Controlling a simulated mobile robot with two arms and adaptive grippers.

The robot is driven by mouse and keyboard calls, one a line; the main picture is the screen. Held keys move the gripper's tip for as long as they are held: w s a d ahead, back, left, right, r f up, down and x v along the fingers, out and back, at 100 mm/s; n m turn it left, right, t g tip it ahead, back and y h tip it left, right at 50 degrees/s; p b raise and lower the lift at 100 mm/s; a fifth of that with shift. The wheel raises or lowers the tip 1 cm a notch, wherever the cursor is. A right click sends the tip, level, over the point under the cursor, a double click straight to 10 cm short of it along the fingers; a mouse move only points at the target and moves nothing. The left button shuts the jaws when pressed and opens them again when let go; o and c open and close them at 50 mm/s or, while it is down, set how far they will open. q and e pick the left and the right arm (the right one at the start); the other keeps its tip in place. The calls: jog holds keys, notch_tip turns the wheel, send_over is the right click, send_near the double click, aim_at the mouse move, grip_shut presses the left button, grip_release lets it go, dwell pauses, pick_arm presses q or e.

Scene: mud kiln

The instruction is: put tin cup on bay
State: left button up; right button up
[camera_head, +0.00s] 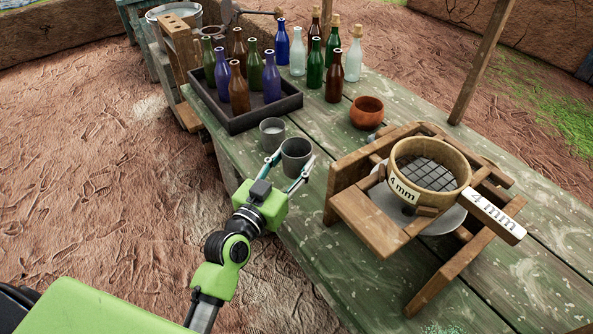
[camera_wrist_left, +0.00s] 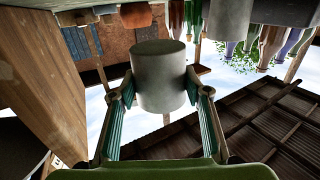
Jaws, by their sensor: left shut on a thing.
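My left gripper (camera_head: 294,176) is shut on a grey tin cup (camera_head: 296,156), with one finger on each side of it. The cup is upright near the left edge of the green table (camera_head: 317,125). In the left wrist view, which is upside down, the held cup (camera_wrist_left: 160,78) fills the middle between the fingers (camera_wrist_left: 160,100), and its base looks clear of the table. A second grey cup (camera_head: 272,133) stands just beyond it, beside the tray; it also shows in the left wrist view (camera_wrist_left: 229,18). I cannot tell which place is the bay. My right gripper is not in view.
A dark tray (camera_head: 242,121) holds several bottles; more bottles stand behind it. A clay bowl (camera_head: 366,113) is right of the cups. A wooden stand (camera_head: 366,222) carries a round sieve (camera_head: 430,163) at the right. Bare table lies between the cups and the bowl.

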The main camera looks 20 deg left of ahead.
aim_at(296, 171)
pick_arm(q)
jog(key=shift+w+f, duration=0.6)
jog(key=shift+f, duration=0.1)
jog(key=f, duration=0.1)
jog(key=w+f, duration=0.1)
jog(key=f, duration=0.1)
jog(key=shift+d, duration=0.1)
jog(key=shift+f, duration=0.4)
jog(key=shift+f+b, duration=0.1)
jog(key=shift+b, duration=0.2)
jog(key=shift+f, duration=0.15)
jog(key=o, duration=1.1)
